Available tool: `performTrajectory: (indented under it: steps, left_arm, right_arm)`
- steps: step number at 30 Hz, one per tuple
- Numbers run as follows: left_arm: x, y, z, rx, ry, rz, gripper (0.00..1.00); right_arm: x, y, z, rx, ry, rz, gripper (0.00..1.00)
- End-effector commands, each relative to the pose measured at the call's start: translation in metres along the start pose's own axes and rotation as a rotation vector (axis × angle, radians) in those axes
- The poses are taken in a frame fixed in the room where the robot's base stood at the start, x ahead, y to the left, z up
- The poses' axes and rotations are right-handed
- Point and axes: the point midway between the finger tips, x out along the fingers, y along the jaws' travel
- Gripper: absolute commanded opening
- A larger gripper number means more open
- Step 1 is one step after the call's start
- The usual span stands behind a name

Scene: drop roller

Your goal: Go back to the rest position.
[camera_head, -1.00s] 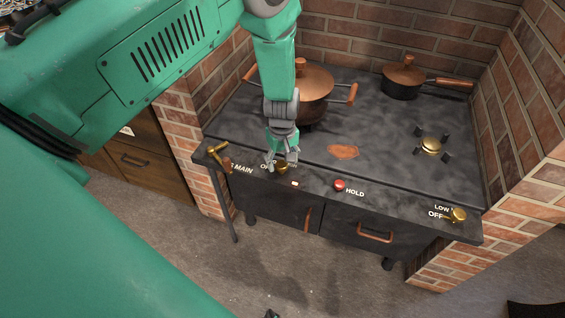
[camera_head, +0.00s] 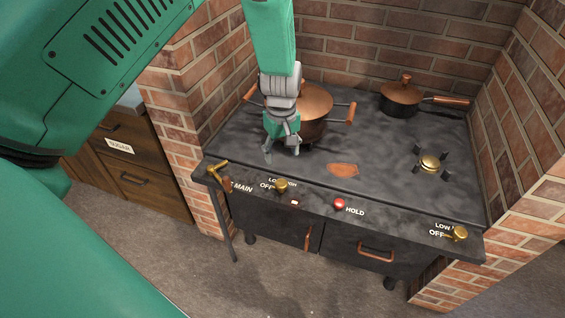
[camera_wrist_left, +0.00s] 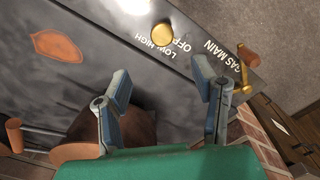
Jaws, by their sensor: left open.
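My left gripper (camera_head: 282,148) is above the black stove top (camera_head: 380,165), in front of the large copper-lidded pot (camera_head: 316,103). It is behind the left brass knob (camera_head: 281,185) and apart from it. In the left wrist view the gripper's two fingers (camera_wrist_left: 162,90) are spread with nothing between them. The left knob also shows in that view (camera_wrist_left: 162,34), beyond the fingertips, beside the OFF, LOW and HIGH labels. My right gripper is not in view.
A smaller pan (camera_head: 402,97) stands at the back right. A brass burner (camera_head: 430,163) is on the right. The front edge holds the gas main valve (camera_head: 217,168), a red HOLD button (camera_head: 340,204) and a right knob (camera_head: 459,233). Brick walls enclose the stove.

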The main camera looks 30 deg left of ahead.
Motion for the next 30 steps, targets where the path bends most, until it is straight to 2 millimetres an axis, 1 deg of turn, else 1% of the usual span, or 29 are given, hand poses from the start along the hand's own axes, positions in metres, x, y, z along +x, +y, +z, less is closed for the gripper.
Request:
performTrajectory:
  steps: [4, 17, 20, 23, 25, 26, 27, 28, 29, 30]
  left_arm:
    - [-0.004, -0.001, 0.000, 0.000, 0.000, -0.002, 0.53]
    - [-0.004, 0.000, 0.000, 0.000, 0.000, -0.001, 0.53]
    - [0.003, -0.006, 0.002, 0.015, 0.005, -0.008, 0.53]
    - [0.030, -0.029, 0.011, 0.086, 0.023, -0.034, 0.53]
    - [0.060, -0.057, 0.023, 0.183, 0.043, -0.061, 0.53]
    - [0.073, -0.071, 0.030, 0.237, 0.052, -0.072, 0.53]
    - [0.092, -0.093, 0.041, 0.319, 0.062, -0.087, 0.53]
    - [0.105, -0.109, 0.051, 0.387, 0.067, -0.096, 0.53]
    - [0.116, -0.126, 0.062, 0.458, 0.069, -0.102, 0.53]
    - [0.129, -0.147, 0.077, 0.551, 0.071, -0.104, 0.53]
  right_arm:
    - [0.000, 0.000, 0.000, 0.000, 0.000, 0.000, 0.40]
    - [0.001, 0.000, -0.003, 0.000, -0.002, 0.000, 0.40]
    - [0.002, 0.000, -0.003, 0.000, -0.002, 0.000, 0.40]
    - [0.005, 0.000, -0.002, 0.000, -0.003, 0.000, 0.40]
    - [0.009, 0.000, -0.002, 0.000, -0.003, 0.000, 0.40]
    - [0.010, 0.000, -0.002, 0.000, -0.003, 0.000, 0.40]
    - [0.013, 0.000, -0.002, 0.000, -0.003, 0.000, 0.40]
    - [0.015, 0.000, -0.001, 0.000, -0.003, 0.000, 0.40]
    - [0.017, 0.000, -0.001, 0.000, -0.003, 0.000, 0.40]
    - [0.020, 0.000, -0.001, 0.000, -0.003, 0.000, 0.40]
